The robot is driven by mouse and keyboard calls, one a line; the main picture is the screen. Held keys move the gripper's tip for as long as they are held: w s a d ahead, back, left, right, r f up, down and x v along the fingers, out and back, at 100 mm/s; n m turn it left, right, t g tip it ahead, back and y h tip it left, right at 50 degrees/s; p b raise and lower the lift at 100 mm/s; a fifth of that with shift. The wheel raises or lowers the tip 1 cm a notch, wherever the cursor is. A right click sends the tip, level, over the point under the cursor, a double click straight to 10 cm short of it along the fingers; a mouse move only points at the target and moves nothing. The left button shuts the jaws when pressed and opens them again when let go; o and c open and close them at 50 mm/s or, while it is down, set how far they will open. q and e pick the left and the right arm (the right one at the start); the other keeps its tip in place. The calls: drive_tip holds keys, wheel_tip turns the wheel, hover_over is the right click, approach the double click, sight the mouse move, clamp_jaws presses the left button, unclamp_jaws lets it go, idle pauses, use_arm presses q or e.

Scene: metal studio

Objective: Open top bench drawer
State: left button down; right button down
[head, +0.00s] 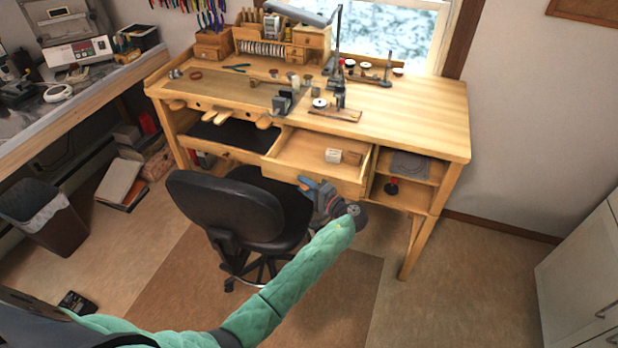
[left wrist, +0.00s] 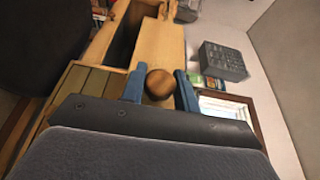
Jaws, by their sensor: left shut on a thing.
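The wooden bench (head: 425,115) stands against the back wall. Its top drawer (head: 300,153) is pulled out and shows its inside, with a small white box (head: 333,155) and a brown block (head: 352,158) in it. My left gripper (head: 308,184) is at the drawer's front. In the left wrist view, its two blue fingers (left wrist: 160,90) are shut on the round wooden knob (left wrist: 159,82), one on each side. In the head view the knob is hidden by the gripper. My right gripper is not in view.
A black office chair (head: 228,207) stands close in front of the bench, left of my left gripper. Open shelves (head: 402,180) are right of the drawer. Tools stand on the bench top. A waste bin (head: 42,215) is at left. Floor at right is clear.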

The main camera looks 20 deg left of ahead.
use_arm(q)
drive_tip(key=s, duration=0.4)
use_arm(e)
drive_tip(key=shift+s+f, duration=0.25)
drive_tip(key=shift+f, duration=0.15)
use_arm(q)
drive_tip(key=c, duration=1.1)
unclamp_jaws()
drive_tip(key=shift+c, duration=0.2)
drive_tip(key=shift+o, duration=0.2)
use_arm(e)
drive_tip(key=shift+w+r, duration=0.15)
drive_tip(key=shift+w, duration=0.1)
